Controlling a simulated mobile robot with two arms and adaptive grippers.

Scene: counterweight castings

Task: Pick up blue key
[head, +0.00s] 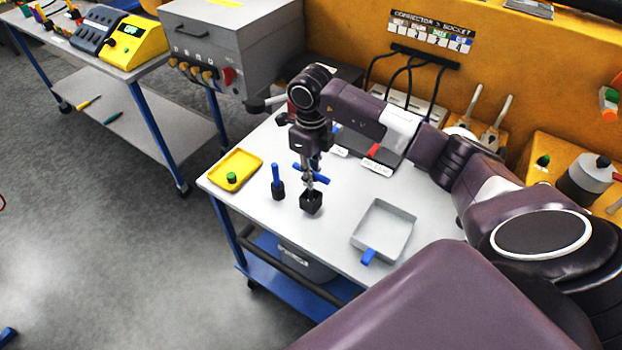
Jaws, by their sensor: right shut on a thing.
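My right gripper (311,160) reaches down over the white table and is shut on the blue key (322,179). The key has a blue crossbar at the gripper, with a thin grey shaft below it. A black block (311,203) is at the shaft's lower end; I cannot tell whether it touches the table. The gripper's fingers hide part of the key. My left gripper is not in view.
A blue peg (276,175) stands upright in a black base just left of the key. A yellow tray (218,185) with a green piece (231,177) lies further left. An empty grey tray (410,217) with a blue tab is at right. A grey box (232,45) stands behind.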

